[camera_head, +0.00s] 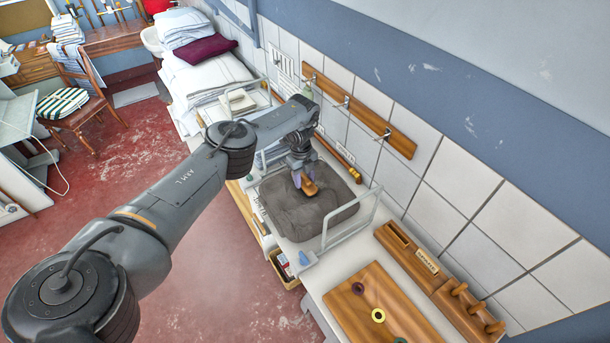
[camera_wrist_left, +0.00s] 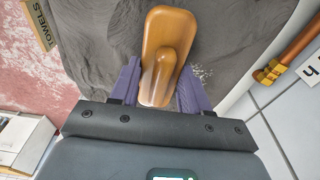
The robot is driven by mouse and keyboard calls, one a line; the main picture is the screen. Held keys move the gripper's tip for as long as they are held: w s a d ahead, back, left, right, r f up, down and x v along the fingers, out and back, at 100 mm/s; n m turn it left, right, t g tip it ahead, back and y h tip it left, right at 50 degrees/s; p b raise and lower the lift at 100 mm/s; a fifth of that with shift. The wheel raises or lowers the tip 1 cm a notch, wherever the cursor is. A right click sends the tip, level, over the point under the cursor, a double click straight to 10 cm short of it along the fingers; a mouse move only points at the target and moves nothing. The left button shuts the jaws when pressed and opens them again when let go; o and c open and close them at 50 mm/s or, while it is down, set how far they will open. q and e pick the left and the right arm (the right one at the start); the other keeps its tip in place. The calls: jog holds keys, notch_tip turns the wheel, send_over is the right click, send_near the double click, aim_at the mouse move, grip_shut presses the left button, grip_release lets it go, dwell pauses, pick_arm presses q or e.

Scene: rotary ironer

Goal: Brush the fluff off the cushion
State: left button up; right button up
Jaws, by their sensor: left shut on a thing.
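A dark grey cushion (camera_head: 305,212) lies on the white worktop inside a low white rail frame; it also fills the upper part of the left wrist view (camera_wrist_left: 100,45). My left gripper (camera_head: 305,182) is over the cushion, shut on a wooden brush (camera_head: 310,188). In the left wrist view the brush (camera_wrist_left: 168,40) shows its smooth orange-brown back and raised grip between the purple fingers. Its bristles are hidden, and I cannot tell whether they touch the cushion. Pale fluff (camera_wrist_left: 203,73) shows on the cushion just right of the brush. My right gripper is not in view.
A wooden board with coloured rings (camera_head: 362,300) and a wooden peg rack (camera_head: 468,308) stand on the worktop nearer me. Folded white linen (camera_head: 205,75) is piled beyond the cushion. The tiled wall with a wooden hook rail (camera_head: 360,112) bounds the right side. Open red floor lies left.

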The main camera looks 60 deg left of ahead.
pick_arm(q)
jog(key=shift+s+r+p, duration=0.2)
jog(key=shift+s+p, duration=0.55)
jog(key=shift+p, duration=0.75)
jog(key=shift+s+f, duration=0.25)
jog(key=shift+s+a, duration=0.15)
jog(key=shift+s, duration=0.45)
jog(key=shift+s+p, duration=0.3)
jog(key=shift+s, duration=3.15)
jog(key=shift+r, duration=0.15)
notch_tip(320, 180, up, 6)
jog(key=shift+f, duration=0.1)
